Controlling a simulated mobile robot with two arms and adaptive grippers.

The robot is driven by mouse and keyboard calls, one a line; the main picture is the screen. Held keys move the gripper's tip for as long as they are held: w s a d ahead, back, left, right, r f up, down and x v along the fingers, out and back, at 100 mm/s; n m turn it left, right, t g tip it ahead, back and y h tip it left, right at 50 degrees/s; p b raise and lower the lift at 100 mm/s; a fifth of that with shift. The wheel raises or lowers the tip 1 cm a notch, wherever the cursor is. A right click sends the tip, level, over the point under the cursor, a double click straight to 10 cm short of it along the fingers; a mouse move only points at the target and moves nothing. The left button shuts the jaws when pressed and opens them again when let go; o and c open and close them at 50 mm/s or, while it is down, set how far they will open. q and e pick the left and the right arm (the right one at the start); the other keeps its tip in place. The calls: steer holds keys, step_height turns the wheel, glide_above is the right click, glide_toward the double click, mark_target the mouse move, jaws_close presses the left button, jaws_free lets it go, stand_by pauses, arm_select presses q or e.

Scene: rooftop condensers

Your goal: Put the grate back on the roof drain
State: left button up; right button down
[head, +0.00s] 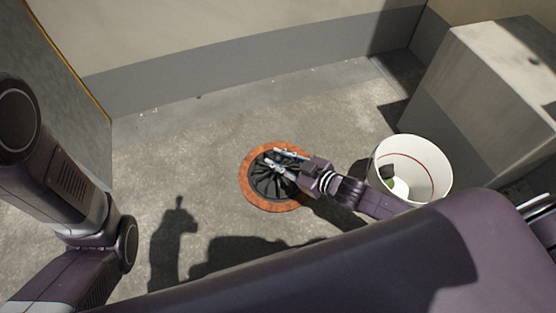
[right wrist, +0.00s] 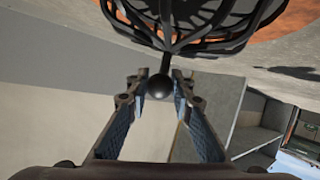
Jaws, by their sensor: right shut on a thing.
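The grate (head: 262,186) is a black domed cage of curved ribs with a ball knob on a short stem. It shows large at the top of the right wrist view (right wrist: 190,22). My right gripper (head: 277,157) has its fingers on either side of the knob (right wrist: 160,87) and is shut on the grate. The roof drain (head: 249,191) shows as a rusty orange ring around the grate in the head view. I cannot tell whether the grate touches the drain or hangs just above it. My left gripper is out of view; only my left arm shows.
A white bucket (head: 432,171) with a red line inside stands right of the drain, close to my right arm. A concrete block (head: 490,85) stands behind it. A wall (head: 240,85) runs along the back. The roof floor (head: 170,165) left of the drain is clear.

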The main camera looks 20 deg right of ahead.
steer(key=shift+r, duration=0.2)
steer(key=shift+f, duration=0.15)
steer(key=c, duration=1.7)
jaws_free()
steer(key=shift+f, duration=0.1)
